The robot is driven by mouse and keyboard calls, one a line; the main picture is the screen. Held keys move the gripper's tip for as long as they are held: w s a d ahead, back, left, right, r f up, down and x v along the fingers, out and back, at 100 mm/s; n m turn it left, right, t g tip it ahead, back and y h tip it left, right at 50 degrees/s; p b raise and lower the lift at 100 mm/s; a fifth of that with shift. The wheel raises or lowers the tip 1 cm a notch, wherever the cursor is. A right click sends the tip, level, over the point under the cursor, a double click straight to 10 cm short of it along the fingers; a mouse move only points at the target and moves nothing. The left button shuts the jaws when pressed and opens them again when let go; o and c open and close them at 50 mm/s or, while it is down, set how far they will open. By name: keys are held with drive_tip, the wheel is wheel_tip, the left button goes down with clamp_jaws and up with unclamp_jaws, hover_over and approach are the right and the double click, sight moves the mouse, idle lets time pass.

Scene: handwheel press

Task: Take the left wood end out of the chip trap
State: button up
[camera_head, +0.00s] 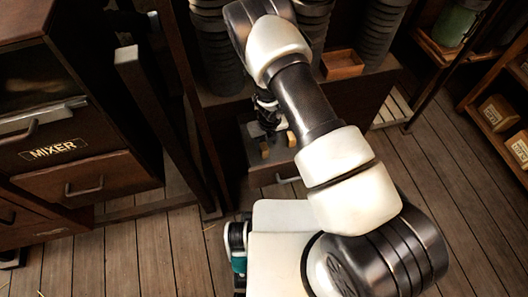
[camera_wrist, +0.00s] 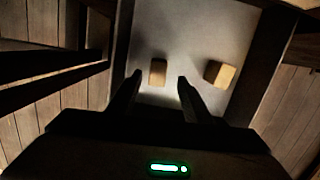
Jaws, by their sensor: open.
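The chip trap (camera_wrist: 195,35) is an open drawer with a pale floor and dark walls in the wrist view. Two small tan wood ends lie in it, apart from each other. The left wood end (camera_wrist: 158,72) appears between my fingertips, and the right wood end (camera_wrist: 220,74) lies outside them, towards the right wall. My gripper (camera_wrist: 159,80) is open and empty, pointing down at the trap. I cannot tell how far its tips are above the floor. In the head view the left wood end (camera_head: 265,151) shows just below my gripper, which is partly hidden by my arm.
The mixer cabinet (camera_head: 75,150) with drawers stands at the left, with dark posts beside it. Stacked dark buckets (camera_head: 222,65) and a small wooden box (camera_head: 342,64) stand behind the trap. A shelf with boxes (camera_head: 497,112) is at the far right. The plank floor is clear at right.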

sight(264, 147)
drive_tip(key=f, duration=0.1)
drive_tip(key=f+b, duration=0.1)
drive_tip(key=f, duration=0.1)
drive_tip(key=f+b, duration=0.1)
drive_tip(key=f, duration=0.1)
drive_tip(key=shift+w+a+f, duration=0.15)
drive_tip(key=shift+w+a, duration=0.15)
drive_tip(key=shift+a, duration=0.05)
drive_tip(key=c, duration=1.1)
